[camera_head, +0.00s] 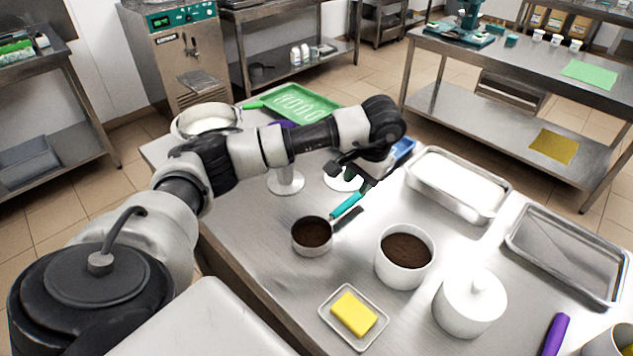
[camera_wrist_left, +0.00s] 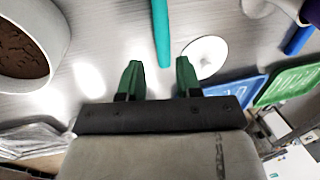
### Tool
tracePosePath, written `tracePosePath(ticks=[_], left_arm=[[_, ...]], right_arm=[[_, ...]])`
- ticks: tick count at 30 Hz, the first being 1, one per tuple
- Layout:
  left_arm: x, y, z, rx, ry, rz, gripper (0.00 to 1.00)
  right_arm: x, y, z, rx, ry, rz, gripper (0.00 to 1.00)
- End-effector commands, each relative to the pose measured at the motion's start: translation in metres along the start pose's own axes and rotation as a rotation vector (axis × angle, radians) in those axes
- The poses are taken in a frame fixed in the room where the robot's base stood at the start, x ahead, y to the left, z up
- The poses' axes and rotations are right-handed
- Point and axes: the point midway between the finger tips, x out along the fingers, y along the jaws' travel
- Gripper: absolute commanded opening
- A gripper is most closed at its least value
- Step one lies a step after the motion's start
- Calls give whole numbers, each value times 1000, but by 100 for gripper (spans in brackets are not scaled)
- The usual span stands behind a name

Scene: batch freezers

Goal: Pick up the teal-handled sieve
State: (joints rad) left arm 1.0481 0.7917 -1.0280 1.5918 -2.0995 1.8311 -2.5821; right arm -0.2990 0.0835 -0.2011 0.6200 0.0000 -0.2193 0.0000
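The sieve has a round metal cup (camera_head: 312,236) holding a dark brown content and a teal handle (camera_head: 347,205) pointing toward the back right. It rests on the steel table. My left gripper (camera_head: 352,178) is over the handle's far end in the head view. In the left wrist view, the teal handle (camera_wrist_left: 161,32) runs from the top edge to between the two green fingertips (camera_wrist_left: 160,70). The fingers are open, with gaps on both sides of the handle. The height between them is hard to tell. The sieve's cup is outside the wrist view. My right gripper is not in view.
A white canister of brown powder (camera_head: 404,262) stands right of the sieve, with a lidded white jar (camera_head: 470,304) and a dish of yellow butter (camera_head: 353,314) nearer. Metal trays (camera_head: 458,184) lie right. White round-based stands (camera_head: 285,182) and a green tray (camera_head: 295,103) lie behind.

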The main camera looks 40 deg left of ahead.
Motion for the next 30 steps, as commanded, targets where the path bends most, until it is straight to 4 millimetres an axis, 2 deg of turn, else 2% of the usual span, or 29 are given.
tracePosePath(ticks=[4, 13, 17, 21, 30], left_arm=[[24, 0, 1, -1, -5, 1, 34], [50, -1, 1, -2, -4, 3, 34], [69, -3, 1, -2, -6, 3, 34], [88, -3, 0, -1, -2, 3, 34], [94, -3, 0, -1, 1, 2, 34]], right_arm=[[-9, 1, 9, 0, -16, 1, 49], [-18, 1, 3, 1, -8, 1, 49], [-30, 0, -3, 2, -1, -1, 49], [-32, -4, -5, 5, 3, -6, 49], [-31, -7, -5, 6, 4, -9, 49]])
